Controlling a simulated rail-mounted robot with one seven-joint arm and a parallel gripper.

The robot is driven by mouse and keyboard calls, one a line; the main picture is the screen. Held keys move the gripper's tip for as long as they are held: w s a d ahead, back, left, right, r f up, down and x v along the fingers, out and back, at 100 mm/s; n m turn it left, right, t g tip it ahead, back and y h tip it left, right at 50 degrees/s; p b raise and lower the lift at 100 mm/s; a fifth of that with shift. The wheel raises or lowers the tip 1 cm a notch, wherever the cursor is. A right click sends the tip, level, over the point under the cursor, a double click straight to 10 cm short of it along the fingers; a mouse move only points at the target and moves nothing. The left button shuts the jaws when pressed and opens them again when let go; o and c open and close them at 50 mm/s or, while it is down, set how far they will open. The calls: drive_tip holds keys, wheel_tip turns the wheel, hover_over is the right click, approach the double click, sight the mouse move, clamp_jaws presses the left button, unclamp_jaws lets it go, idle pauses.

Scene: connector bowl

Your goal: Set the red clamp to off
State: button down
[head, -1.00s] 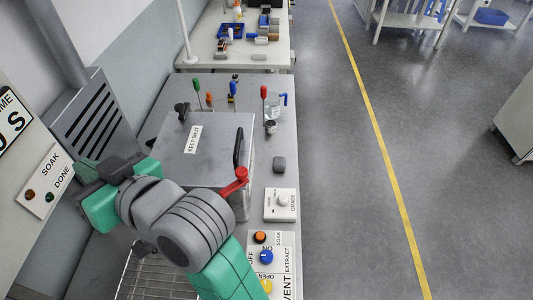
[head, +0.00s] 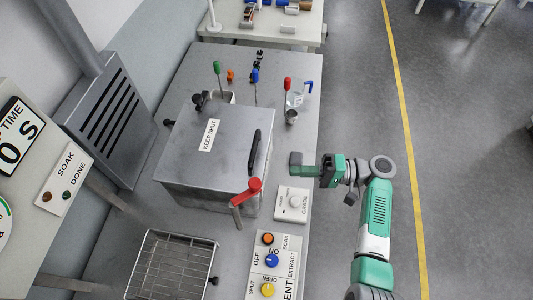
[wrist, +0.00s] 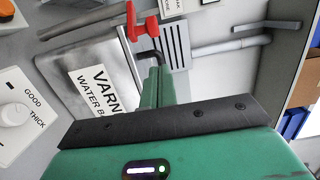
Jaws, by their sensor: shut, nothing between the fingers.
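The red clamp (head: 253,187) is a red lever on a grey post at the front right corner of a lidded metal box (head: 182,188). In the wrist view, the red clamp (wrist: 140,28) shows beyond my fingertips. My gripper (head: 296,170) is to the right of the clamp, over the bench's right edge, pointing left. In the wrist view, my gripper (wrist: 156,72) has its green fingers together and empty. A gap to the clamp shows in the head view. No off mark for the clamp is readable.
A white GRADE knob box (head: 291,205) and a button panel (head: 262,283) are nearer. A black handle (head: 254,152) is on the lid, and a wire basket (head: 170,265) is at front left.

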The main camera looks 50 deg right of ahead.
sight(246, 192)
drive_tip(key=x, duration=0.5)
drive_tip(key=p+x, duration=0.1)
drive_tip(key=x, duration=0.4)
drive_tip(key=shift+s+a+f+p, duration=0.1)
drive_tip(key=shift+a+p, duration=0.2)
drive_tip(key=shift+a, duration=0.1)
